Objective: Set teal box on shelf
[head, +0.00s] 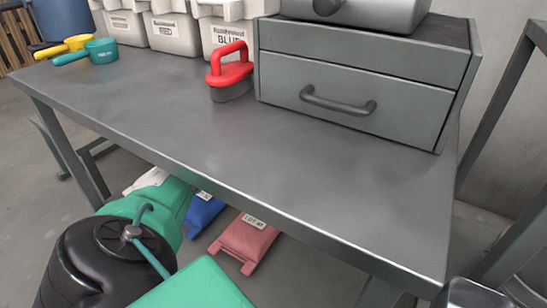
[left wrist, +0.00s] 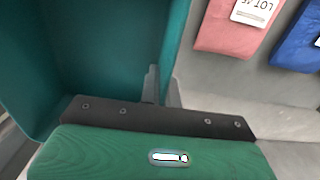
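The teal box (left wrist: 85,50) fills the upper left of the left wrist view, and its inside shows. My left gripper (left wrist: 163,85) is at the box's right wall, one finger on each side. The fingers are close together and look shut on that wall. I cannot make out the box in the head view, where my left arm covers the lower left and its gripper does not show. My right gripper is in neither view. No shelf is clearly seen; a grey upright frame (head: 497,105) stands at the right edge.
A grey table crosses the head view (head: 180,135). On it are a drawer unit (head: 350,90), a red-handled tool (head: 230,70), white bins (head: 172,33) and teal and yellow scoops (head: 101,51). Pink (head: 247,240) and blue (head: 203,212) bags lie below. The tabletop's front is clear.

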